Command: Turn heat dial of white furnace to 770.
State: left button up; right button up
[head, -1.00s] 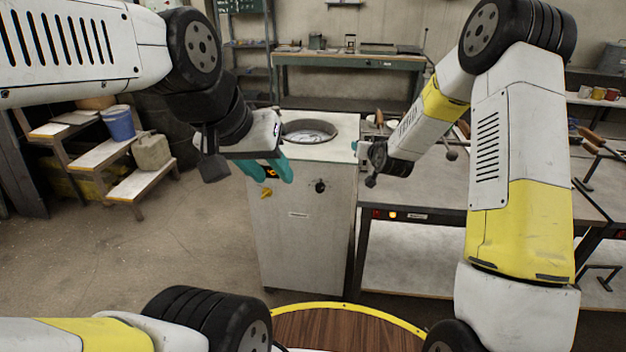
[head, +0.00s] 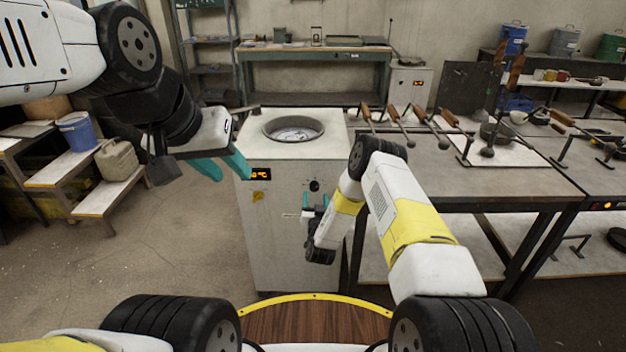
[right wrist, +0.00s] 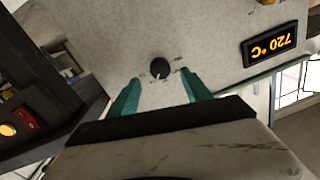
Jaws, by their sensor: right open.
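The white furnace (head: 290,245) stands in the middle of the head view. Its black heat dial (head: 314,186) is on the upper front panel and shows large in the right wrist view (right wrist: 160,68). The furnace display (right wrist: 271,46) appears upside down there and reads 720 °C; it also shows in the head view (head: 259,174). My right gripper (head: 316,200) is open and empty just below the dial, its teal fingers to either side in the wrist view, apart from it. My left gripper (head: 232,179) is open and empty, left of the furnace top.
A yellow knob (head: 258,196) sits below the display. The furnace top has a round opening (head: 293,130). A table with ladles (head: 500,178) stands close on the right. Wooden steps (head: 70,172) with a blue bucket (head: 79,133) are at left. Floor left of the furnace is clear.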

aim_at(315, 189)
jog(key=w, duration=0.5)
jog(key=shift+a, duration=0.15)
grip_shut()
jog(key=shift+m, duration=0.3)
jog(key=m, duration=0.4)
jog(key=shift+f+m, duration=0.1)
jog(key=shift+m, duration=0.2)
jog(key=shift+m+t+h, duration=0.3)
jog(key=shift+m, duration=1.6)
